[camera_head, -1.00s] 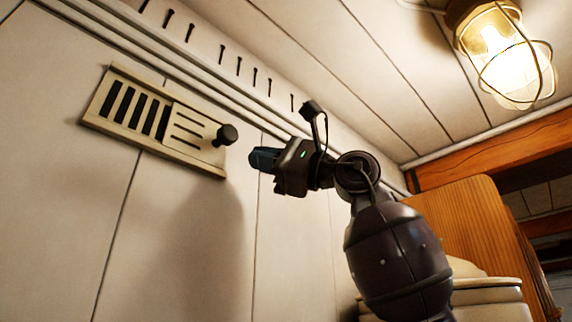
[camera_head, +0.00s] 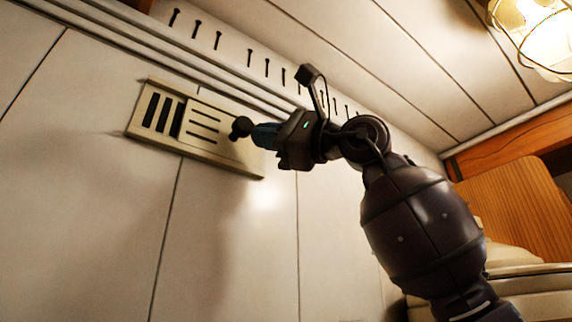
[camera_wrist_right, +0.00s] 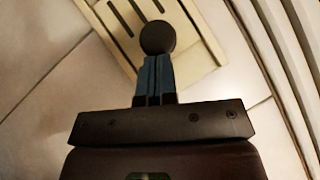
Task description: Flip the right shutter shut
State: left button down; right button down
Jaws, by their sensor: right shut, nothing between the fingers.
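A cream slatted vent (camera_head: 195,155) is mounted on the wall in the head view. Its sliding shutter panel (camera_head: 207,122), marked with short horizontal lines, covers the right part. A few dark upright slots (camera_head: 163,114) are uncovered at the left. A round black knob (camera_head: 240,127) stands out from the panel. My right gripper (camera_head: 258,135) is shut and empty, its blue fingertips at the knob's right side, seemingly touching it. In the right wrist view the knob (camera_wrist_right: 157,38) sits just beyond the closed fingertips (camera_wrist_right: 157,65). My left gripper is not in view.
A row of keyhole slots (camera_head: 250,58) runs along the wall top above the vent. A caged lamp (camera_head: 540,35) hangs from the ceiling at upper right. Wooden panelling (camera_head: 515,205) is at the right. The wall below the vent is clear.

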pick_arm(q)
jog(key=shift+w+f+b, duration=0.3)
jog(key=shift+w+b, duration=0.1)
jog(key=shift+b, duration=0.3)
pick_arm(e)
jog(key=s+a, duration=0.4)
jog(key=a, duration=0.1)
jog(key=shift+a, duration=0.2)
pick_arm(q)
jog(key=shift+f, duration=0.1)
pick_arm(e)
jog(key=shift+w+d+f, duration=0.1)
